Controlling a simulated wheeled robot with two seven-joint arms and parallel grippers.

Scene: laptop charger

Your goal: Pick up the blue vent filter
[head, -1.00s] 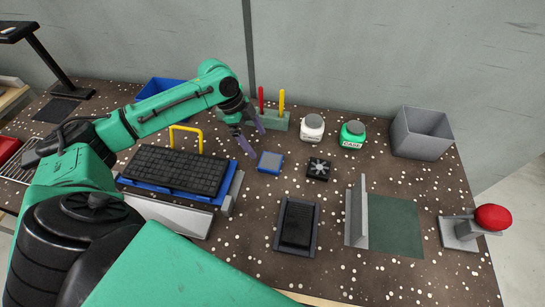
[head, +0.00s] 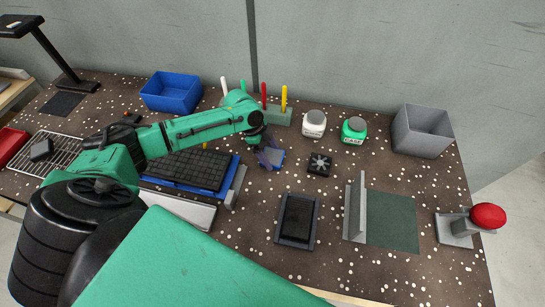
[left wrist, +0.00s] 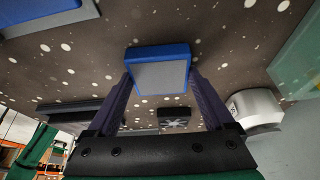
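The blue vent filter (head: 278,158), a small square block with a blue rim and a grey face, lies on the speckled table. In the head view my left gripper (head: 268,157) is right over it and hides part of it. In the left wrist view the filter (left wrist: 158,72) sits at the tips of the two purple fingers (left wrist: 160,78). The fingers are spread, one towards each side of it. I cannot tell whether they touch it. My right gripper is in neither view.
A black fan (head: 319,164) lies just right of the filter. A keyboard on a blue base (head: 190,168) is to the left, a tool holder (head: 278,117) behind. White (head: 314,124) and green (head: 354,131) jars stand behind right. A black pad (head: 297,219) lies in front.

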